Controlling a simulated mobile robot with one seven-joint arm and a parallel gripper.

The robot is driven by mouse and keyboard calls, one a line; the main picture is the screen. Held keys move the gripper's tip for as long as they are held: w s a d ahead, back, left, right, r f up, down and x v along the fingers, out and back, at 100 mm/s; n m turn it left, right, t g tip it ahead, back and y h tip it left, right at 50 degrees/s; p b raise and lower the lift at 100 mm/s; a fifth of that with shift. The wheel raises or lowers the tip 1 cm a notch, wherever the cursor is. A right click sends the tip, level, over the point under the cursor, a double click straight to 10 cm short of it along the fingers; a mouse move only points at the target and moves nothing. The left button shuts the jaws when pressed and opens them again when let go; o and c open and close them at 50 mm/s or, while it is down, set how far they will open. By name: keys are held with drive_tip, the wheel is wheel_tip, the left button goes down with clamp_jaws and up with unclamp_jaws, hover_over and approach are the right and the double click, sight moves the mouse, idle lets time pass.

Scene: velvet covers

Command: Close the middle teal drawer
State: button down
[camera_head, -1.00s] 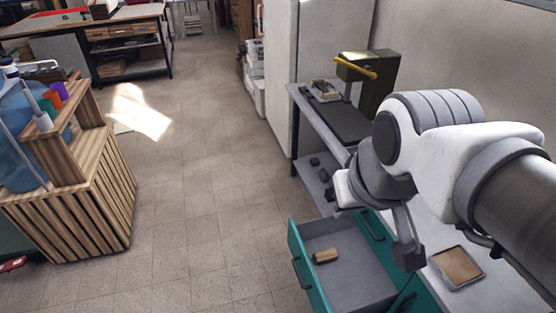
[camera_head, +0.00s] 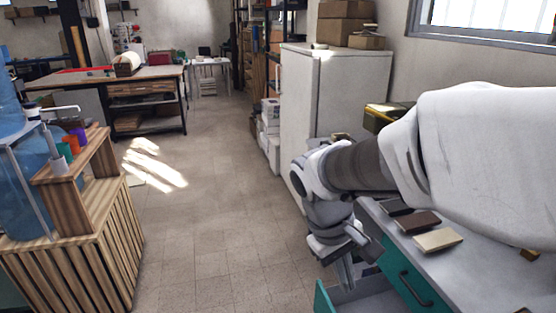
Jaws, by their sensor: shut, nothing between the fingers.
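The open teal drawer (camera_head: 323,299) sticks out at the bottom edge of the view. Only the top of its front and some of its grey inside show, and the rest is cut off. A shut teal drawer front (camera_head: 398,268) with a dark handle is on the cabinet to its right. Whether the open drawer is the middle one cannot be told. My gripper (camera_head: 345,274) points down, shut and empty, over or beside the open drawer near its front. Whether it touches the drawer cannot be told.
The cabinet's grey top (camera_head: 485,270) bears a cream block (camera_head: 438,241) and a brown block (camera_head: 413,222). A white fridge-like cabinet (camera_head: 335,95) stands behind my arm. A slatted wooden stand (camera_head: 75,255) is at left. The tiled floor between is clear.

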drive_tip(key=w+a+f+n+t+h+b, duration=0.1)
drive_tip(key=w+f+n+h+b, duration=0.35)
drive_tip(key=f, duration=1.45)
drive_tip(key=w+a+f+n+t+h+b, duration=0.1)
drive_tip(key=f+n+h+b, duration=0.7)
drive_tip(key=f, duration=1.1)
drive_tip(key=w+a+f+n+t+h+b, duration=0.1)
drive_tip(key=w+f+n+t+h+b, duration=0.2)
drive_tip(key=f+b, duration=1.15)
drive_tip(key=w+d+f+p, duration=0.1)
drive_tip(key=d+f, duration=0.1)
drive_tip(key=d, duration=0.5)
drive_tip(key=w+d+f+g+y+p, duration=0.1)
drive_tip(key=d+f, duration=0.1)
drive_tip(key=d, duration=0.4)
drive_tip(key=shift+w+d+f, duration=0.25)
drive_tip(key=shift+w+d, duration=0.1)
drive_tip(key=shift+d, duration=0.05)
drive_tip(key=shift+n, duration=0.25)
